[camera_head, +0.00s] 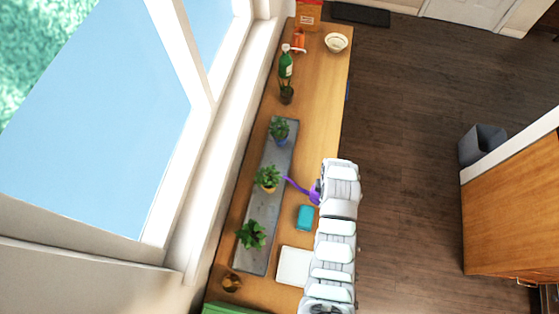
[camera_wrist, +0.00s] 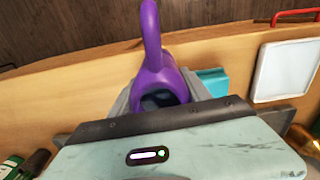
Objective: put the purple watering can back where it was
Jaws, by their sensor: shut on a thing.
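The purple watering can (camera_head: 314,193) shows in the head view next to the end of my arm, with its thin spout pointing left toward the plants. Its body is partly hidden by my arm. In the wrist view the purple watering can (camera_wrist: 158,75) stands between the fingers, with its open top facing the camera and its looped part rising upward. My gripper (camera_wrist: 160,103) is shut on the watering can. Most of the fingers are hidden behind the wrist housing. I cannot tell whether the can touches the counter.
A grey tray (camera_head: 257,215) with several potted plants lies along the window side. A teal block (camera_head: 305,217) and a white board (camera_head: 294,266) lie near the can. A green bottle (camera_head: 286,62) and a bowl (camera_head: 336,42) stand at the far end.

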